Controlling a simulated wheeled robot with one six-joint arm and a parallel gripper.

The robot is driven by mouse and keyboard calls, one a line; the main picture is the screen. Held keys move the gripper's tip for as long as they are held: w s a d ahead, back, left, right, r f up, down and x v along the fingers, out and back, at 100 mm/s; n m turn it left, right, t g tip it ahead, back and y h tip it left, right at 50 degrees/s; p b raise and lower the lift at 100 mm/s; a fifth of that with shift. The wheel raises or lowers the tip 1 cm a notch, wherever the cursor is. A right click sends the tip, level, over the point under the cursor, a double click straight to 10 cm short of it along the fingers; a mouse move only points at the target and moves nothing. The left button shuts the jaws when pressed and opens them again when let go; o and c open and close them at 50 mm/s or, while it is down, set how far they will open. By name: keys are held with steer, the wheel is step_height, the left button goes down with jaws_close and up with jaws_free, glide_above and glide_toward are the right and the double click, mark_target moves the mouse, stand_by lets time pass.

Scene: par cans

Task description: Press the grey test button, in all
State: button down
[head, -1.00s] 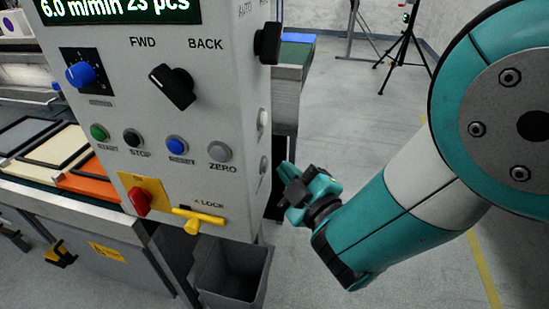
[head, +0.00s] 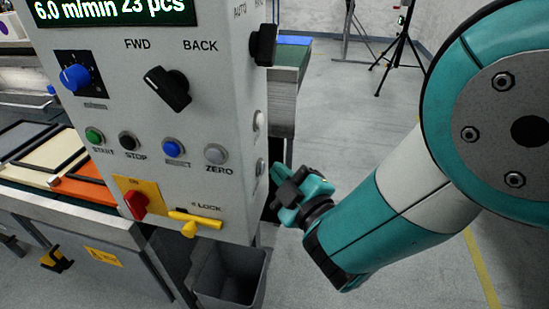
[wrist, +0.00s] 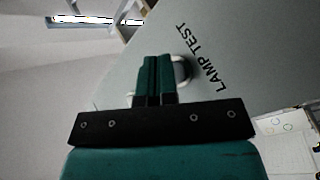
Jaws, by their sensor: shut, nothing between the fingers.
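A round button (wrist: 184,71) with a pale ring sits beside the words LAMP TEST in the wrist view, partly hidden behind my fingers. On the side face of the control box in the head view are an upper button (head: 259,121) and a lower grey button (head: 260,166); their labels cannot be read there. My gripper (head: 281,186) is shut and empty, just right of the lower side button and pointing at that face. Its fingertips (wrist: 157,60) overlap the button's left part in the wrist view. I cannot tell whether they touch it.
The control box front (head: 190,125) carries a grey ZERO button (head: 215,153), other buttons, a black FWD/BACK knob (head: 167,89), a red switch (head: 136,203) and a yellow LOCK handle (head: 195,219). A grey bin (head: 230,278) stands below. Floor to the right is clear around a tripod (head: 401,40).

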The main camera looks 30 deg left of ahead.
steer(key=shift+a, duration=0.4)
stand_by(0.5)
steer(key=shift+d, duration=0.1)
steer(key=shift+w+d, duration=0.1)
steer(key=shift+d, duration=0.65)
steer(key=shift+w+d+p, duration=0.2)
steer(key=shift+d+p, duration=0.3)
steer(key=shift+d, duration=0.3)
steer(key=shift+w+d+p, duration=0.2)
steer(key=shift+d+p, duration=0.25)
steer(key=shift+d, duration=0.35)
steer(key=shift+w+d+p, duration=0.2)
steer(key=shift+d+p, duration=0.3)
steer(key=shift+d, duration=0.3)
